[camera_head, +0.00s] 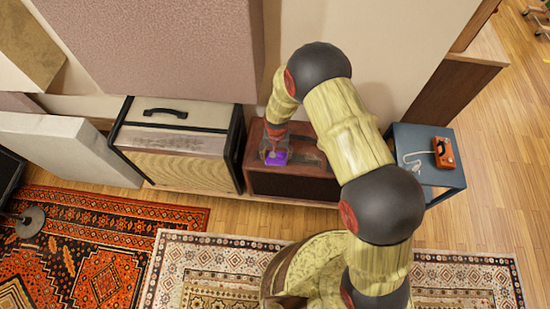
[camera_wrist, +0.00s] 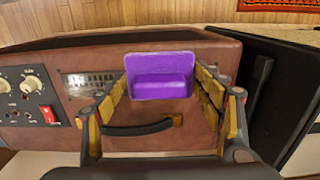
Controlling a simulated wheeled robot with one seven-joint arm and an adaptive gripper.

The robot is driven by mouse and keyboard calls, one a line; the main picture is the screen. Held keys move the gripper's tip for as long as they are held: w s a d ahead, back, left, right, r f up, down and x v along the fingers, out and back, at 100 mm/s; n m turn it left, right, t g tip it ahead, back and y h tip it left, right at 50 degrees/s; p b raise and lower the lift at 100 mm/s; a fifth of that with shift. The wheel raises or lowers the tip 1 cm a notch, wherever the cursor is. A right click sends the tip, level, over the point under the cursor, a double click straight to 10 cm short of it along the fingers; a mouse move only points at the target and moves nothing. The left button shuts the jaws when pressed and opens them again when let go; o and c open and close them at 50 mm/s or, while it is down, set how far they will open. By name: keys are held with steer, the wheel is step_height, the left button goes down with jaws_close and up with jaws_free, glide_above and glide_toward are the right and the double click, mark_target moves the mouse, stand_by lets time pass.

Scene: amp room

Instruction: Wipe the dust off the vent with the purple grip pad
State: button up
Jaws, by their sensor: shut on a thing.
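The purple grip pad (camera_wrist: 160,77) is held between the two fingers of my gripper (camera_wrist: 162,88) in the wrist view. The pad also shows in the head view (camera_head: 276,159), over the top of a reddish-brown amplifier (camera_head: 295,184). The vent (camera_wrist: 88,83) is a slotted, greyish panel on the amplifier's top, just left of the pad in the wrist view. The pad and fingers hide part of that surface. I cannot tell whether the pad touches it, or how much dust is on the vent.
A black carry handle (camera_wrist: 140,129) and a control panel with knobs and a red switch (camera_wrist: 48,115) lie near my fingers. A larger cream amplifier (camera_head: 180,145) stands close on the left. A blue-grey side table (camera_head: 440,178) with an orange device (camera_head: 444,152) stands right.

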steer(key=shift+r+p, duration=0.65)
steer(key=shift+r, duration=0.8)
